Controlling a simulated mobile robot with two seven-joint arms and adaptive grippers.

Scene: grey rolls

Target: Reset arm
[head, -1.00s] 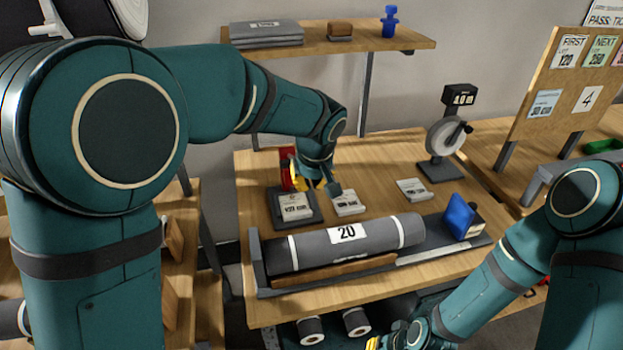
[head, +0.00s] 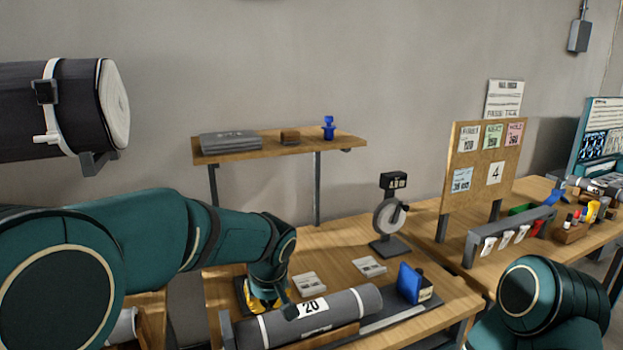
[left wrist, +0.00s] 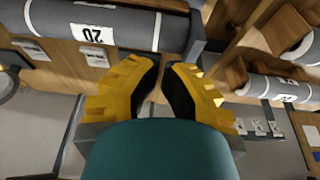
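My left arm comes in from the left of the head view and bends down over the table. Its yellow-fingered left gripper (head: 264,300) hangs by the left end of the grey roll labelled 20 (head: 315,314), partly hidden behind the wrist. The roll also shows there (left wrist: 95,24), to the upper left and clear of the fingers. Only my right arm's upper links show at the lower right of the head view; the right gripper is out of frame.
A shelf (head: 290,147) hangs behind. A card board (head: 484,168) stands at right. Bare wood shows between cards and dial stand.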

